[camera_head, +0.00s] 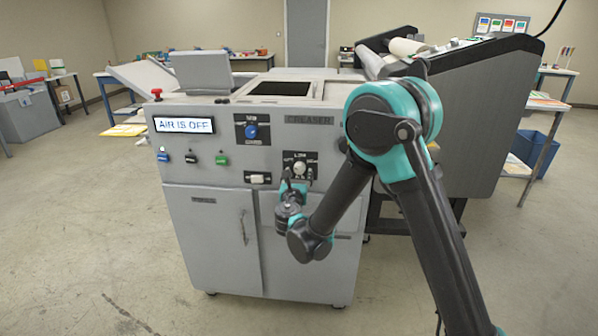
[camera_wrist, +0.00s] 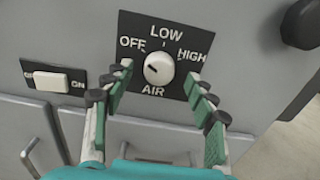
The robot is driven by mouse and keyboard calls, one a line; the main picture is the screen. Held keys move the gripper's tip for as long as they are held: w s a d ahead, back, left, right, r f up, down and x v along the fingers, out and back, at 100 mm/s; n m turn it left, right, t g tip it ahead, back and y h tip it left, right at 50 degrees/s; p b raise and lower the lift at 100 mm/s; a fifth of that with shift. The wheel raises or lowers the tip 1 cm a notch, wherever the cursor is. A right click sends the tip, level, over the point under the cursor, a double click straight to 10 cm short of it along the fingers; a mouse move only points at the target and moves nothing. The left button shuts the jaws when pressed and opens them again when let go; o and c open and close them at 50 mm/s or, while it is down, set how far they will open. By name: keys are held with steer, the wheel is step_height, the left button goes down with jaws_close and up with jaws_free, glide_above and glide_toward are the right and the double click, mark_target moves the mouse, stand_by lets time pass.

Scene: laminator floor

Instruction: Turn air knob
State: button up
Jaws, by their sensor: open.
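The air knob (camera_wrist: 158,69) is a round white dial on a black plate (camera_wrist: 142,23) marked OFF, LOW, HIGH and AIR. Its dark pointer mark is toward the OFF side. In the head view the knob (camera_head: 299,169) sits on the right of the grey machine's front panel. The display (camera_head: 184,125) reads "AIR IS OFF". My gripper (camera_wrist: 158,88) is open, with its green-padded fingers on either side of the knob in the wrist view. The fingers look apart from the knob; their exact depth is hard to tell. In the head view my gripper (camera_head: 293,189) is just below the knob, partly hidden by my wrist.
A white rocker switch (camera_wrist: 53,81) marked ON is left of the knob plate. A blue knob (camera_head: 251,132), a red button (camera_head: 156,93) and several small push buttons (camera_head: 191,158) are on the machine. A dark roller machine (camera_head: 482,110) stands at the right. The floor in front is clear.

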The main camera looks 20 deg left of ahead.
mark_target(300, 170)
steer(key=shift+x, duration=1.5)
steer(key=c, duration=1.1)
steer(key=shift+c, duration=0.2)
steer(key=shift+m, duration=0.4)
steer(key=m, duration=0.5)
steer(key=shift+d, duration=0.1)
steer(key=m, duration=0.6)
steer(key=shift+d+f, duration=0.1)
